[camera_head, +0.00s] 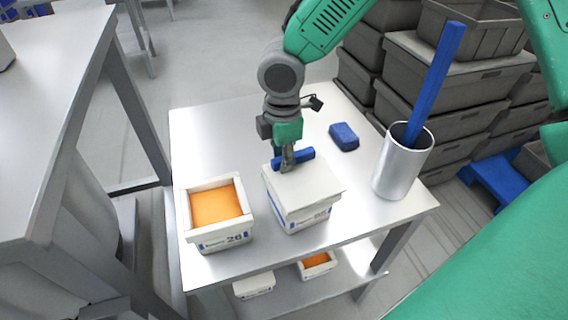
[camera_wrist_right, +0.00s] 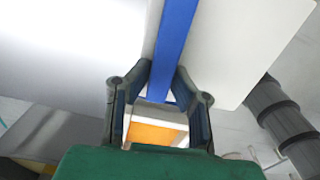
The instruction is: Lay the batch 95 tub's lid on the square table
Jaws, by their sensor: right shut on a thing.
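The square table (camera_head: 360,215) is light grey. A white tub (camera_head: 305,222) stands at its middle front; its printed number is too small to read surely. A flat white lid (camera_head: 308,185) with a blue bar handle (camera_head: 302,157) is over this tub. My right gripper (camera_head: 287,165) is shut on the handle. In the wrist view the blue handle (camera_wrist_right: 174,45) runs between the fingers (camera_wrist_right: 160,95), with an orange fill (camera_wrist_right: 152,134) below them. I cannot tell whether the lid touches the tub. My left gripper is not in view.
An open tub marked 26 (camera_head: 226,240) with orange fill stands at left. A blue block (camera_head: 344,137) and a metal cup (camera_head: 404,170) holding a tall blue bar (camera_head: 435,85) stand at right. Grey crates (camera_head: 455,80) are stacked behind. The table's back left is bare.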

